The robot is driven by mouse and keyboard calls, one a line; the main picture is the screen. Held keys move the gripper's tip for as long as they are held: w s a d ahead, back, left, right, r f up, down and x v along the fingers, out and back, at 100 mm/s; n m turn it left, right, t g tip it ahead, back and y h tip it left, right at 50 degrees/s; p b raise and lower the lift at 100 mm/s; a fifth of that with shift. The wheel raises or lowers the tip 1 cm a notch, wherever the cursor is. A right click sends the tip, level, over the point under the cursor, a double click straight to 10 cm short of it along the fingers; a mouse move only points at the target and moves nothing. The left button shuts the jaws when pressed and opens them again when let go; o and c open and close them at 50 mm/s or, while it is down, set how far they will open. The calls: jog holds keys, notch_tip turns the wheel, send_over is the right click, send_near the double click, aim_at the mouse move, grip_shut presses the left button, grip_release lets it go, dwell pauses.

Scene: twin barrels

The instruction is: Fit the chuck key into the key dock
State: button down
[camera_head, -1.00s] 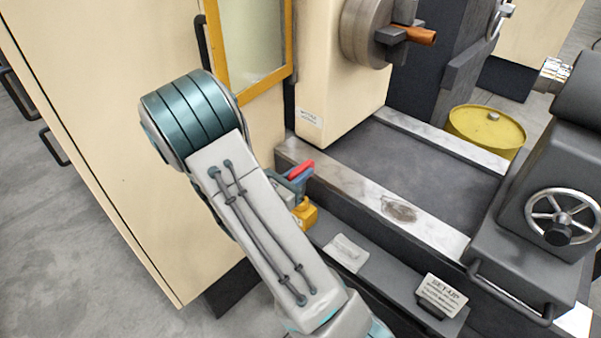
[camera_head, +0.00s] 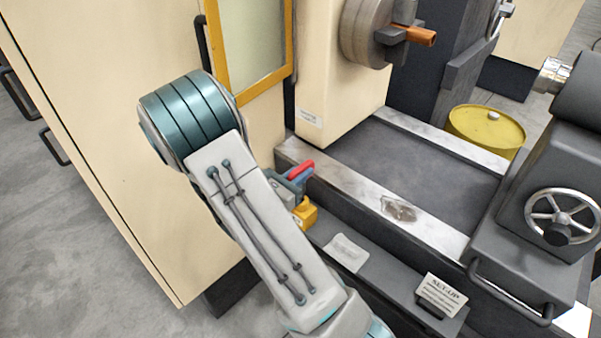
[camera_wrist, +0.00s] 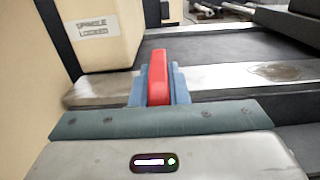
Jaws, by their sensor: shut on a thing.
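The chuck key shows as a red bar (camera_wrist: 158,78) in the wrist view, standing between the blue fingers of my gripper (camera_wrist: 160,92). My gripper is shut on it. In the head view its red end (camera_head: 302,168) sticks up beside my gripper (camera_head: 292,181), at the near left end of the lathe bed. A yellow block (camera_head: 305,213), which looks like the key dock, sits just below my gripper on the grey ledge. My arm hides part of it, and it is not seen in the wrist view. The key's lower end is hidden, so I cannot tell whether it touches the block.
The lathe bed (camera_head: 440,228) runs to the right of my gripper. A cream headstock (camera_head: 335,90) with a chuck (camera_head: 365,32) stands behind. A pale cloth (camera_head: 346,252) and a set-up sign (camera_head: 442,290) are on the ledge. A yellow barrel (camera_head: 485,130) stands beyond.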

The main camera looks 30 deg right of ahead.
jog(key=shift+f+b, duration=1.2)
jog(key=shift+f, duration=0.45)
jog(key=c, duration=1.3)
grip_release()
jog(key=v, duration=1.4)
jog(key=shift+d+b, duration=0.1)
jog(key=shift+b, duration=0.2)
